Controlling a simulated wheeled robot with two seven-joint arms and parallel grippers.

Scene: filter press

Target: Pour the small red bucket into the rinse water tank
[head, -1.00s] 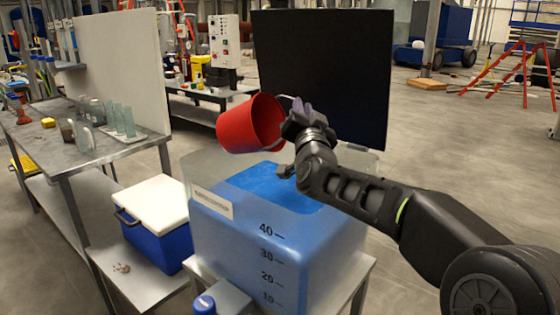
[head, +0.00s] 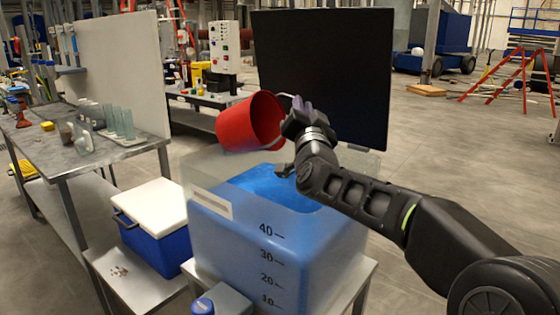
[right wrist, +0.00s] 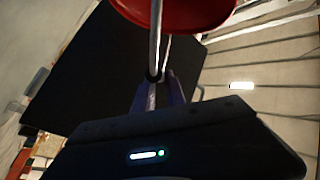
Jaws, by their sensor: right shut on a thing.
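The small red bucket (head: 246,122) is tilted on its side above the rinse water tank (head: 250,245), with its mouth facing right toward my arm. My right gripper (head: 291,110) is shut on the bucket's handle at the right of the bucket. In the right wrist view the red bucket (right wrist: 180,10) shows at the top, and the handle runs down between the fingers (right wrist: 158,90). The tank is translucent with blue liquid and level marks on its front. I cannot see any liquid coming from the bucket. My left gripper is out of view.
A black panel (head: 325,75) stands behind the tank. A blue cooler with a white lid (head: 155,208) sits on a low shelf to the left. A metal bench (head: 130,150) with glassware is at the far left. Open floor lies to the right.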

